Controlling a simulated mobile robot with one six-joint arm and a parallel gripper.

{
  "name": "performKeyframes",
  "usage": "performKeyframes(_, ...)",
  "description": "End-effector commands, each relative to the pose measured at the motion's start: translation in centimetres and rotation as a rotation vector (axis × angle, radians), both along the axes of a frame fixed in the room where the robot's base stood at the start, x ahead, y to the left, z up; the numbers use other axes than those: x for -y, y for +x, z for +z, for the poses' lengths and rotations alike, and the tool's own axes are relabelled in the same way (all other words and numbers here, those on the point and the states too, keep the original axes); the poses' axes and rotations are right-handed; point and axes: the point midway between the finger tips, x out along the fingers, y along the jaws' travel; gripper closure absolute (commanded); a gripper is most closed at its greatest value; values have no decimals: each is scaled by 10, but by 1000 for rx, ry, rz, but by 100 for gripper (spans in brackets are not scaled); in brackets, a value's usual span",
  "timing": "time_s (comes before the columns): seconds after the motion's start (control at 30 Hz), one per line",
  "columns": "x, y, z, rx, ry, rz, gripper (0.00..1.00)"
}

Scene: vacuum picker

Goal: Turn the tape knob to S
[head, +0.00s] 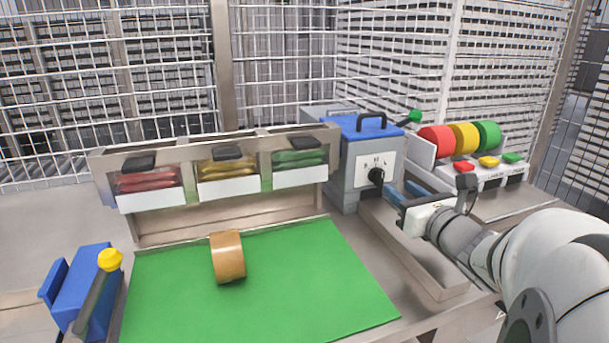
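The tape knob (376,176) is black and sits on the white front plate (372,165) of a grey machine (354,190) with a blue lid. The plate has small marks above the knob, too small to read surely; I cannot tell which one the knob points to. My gripper (398,187) reaches in from the right, just right of the knob. Its two blue fingers are apart with nothing seen between them, and they look clear of the knob.
A tape roll (228,257) stands on the green mat (310,290). Three bins (240,187) with red, yellow and green packs stand left of the machine. Red, yellow and green rolls (462,138) and buttons (489,161) are at the right. A blue tool with a yellow knob (110,260) is front left.

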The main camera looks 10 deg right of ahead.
Motion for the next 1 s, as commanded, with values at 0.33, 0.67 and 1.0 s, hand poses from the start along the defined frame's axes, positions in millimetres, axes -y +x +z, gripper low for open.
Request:
performKeyframes(0.33, -12, 52, -1, -2, -2, 4, 64)
performKeyframes(0.67, -13, 61, 0, -1, -4, 1, 64)
performKeyframes(1.0, -12, 61, 0, -1, -3, 1, 85)
